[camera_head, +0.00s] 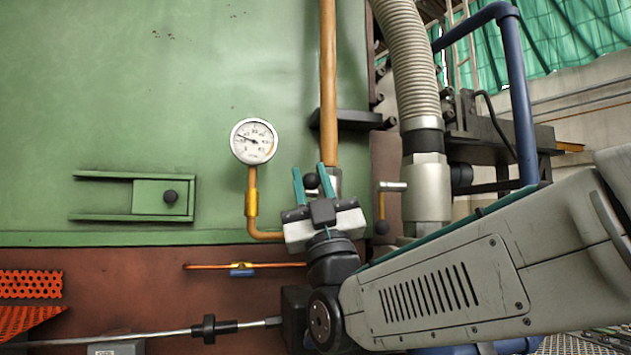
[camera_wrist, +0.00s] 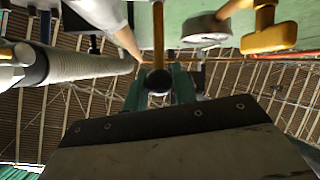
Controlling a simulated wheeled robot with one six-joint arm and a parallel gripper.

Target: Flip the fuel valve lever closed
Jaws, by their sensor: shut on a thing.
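My gripper (camera_head: 313,181) has its two teal fingers around a round black lever knob (camera_head: 311,181), just below the orange vertical pipe and in front of a silvery valve fitting (camera_head: 335,178). In the wrist view the knob (camera_wrist: 158,82) sits between the fingers (camera_wrist: 158,92), at the end of a straight lever rod (camera_wrist: 158,35). The gripper is shut on this knob. Most of the valve body is hidden behind the gripper in the head view.
A pressure gauge (camera_head: 254,141) on a bent orange pipe stands close left of my gripper. A second small lever (camera_head: 381,210) with a black knob hangs just right. A ribbed grey hose (camera_head: 409,60) and blue pipe (camera_head: 519,95) are further right. The green wall at left is mostly clear.

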